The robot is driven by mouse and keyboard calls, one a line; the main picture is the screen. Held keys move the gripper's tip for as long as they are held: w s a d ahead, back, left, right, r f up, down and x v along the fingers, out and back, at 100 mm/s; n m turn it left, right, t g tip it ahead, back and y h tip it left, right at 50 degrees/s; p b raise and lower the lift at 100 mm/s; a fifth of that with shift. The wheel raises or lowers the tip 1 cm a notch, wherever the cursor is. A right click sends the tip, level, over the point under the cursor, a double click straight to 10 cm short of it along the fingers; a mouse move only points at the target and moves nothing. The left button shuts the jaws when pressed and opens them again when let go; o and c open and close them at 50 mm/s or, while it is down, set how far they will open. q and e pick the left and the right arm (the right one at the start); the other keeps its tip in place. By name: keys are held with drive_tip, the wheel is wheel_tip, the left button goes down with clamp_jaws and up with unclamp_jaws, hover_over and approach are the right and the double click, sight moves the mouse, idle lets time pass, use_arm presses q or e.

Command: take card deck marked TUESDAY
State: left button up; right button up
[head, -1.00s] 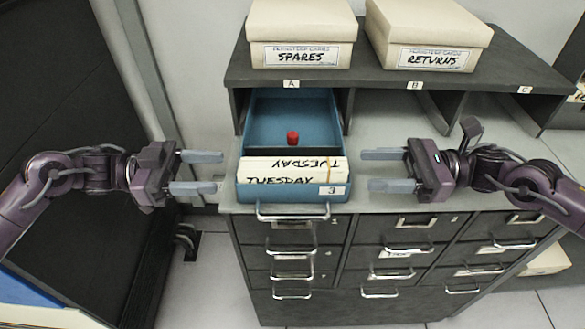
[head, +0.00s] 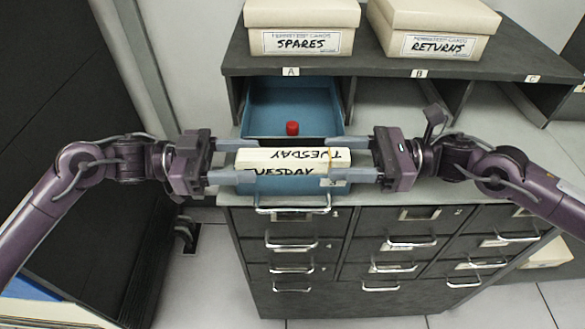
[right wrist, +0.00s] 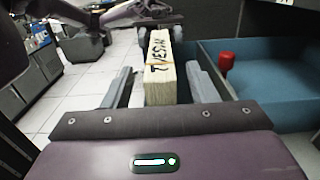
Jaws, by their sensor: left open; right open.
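The cream card deck marked TUESDAY (head: 290,160) sits at the front of the blue tray (head: 285,184), its black lettering on top and front. It also shows end-on in the right wrist view (right wrist: 161,70). My left gripper (head: 238,160) is open at the deck's left end, with its fingers along the far and near sides. My right gripper (head: 342,159) is open at the right end in the same way. In the right wrist view the deck stands between my two fingers with gaps beside it. The near fingers hide part of the deck's front lettering.
A red knob (head: 292,128) stands in the tray behind the deck. A dark shelf (head: 380,70) overhangs the tray's back and carries the SPARES box (head: 300,27) and RETURNS box (head: 435,30). Drawers with metal handles (head: 408,242) lie below. The counter right of my right gripper is bare.

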use_arm(q)
drive_tip(key=shift+w+d, duration=0.1)
drive_tip(key=shift+d, duration=0.6)
use_arm(e)
drive_tip(key=shift+a, duration=0.7)
use_arm(q)
clamp_jaws()
use_arm(e)
clamp_jaws()
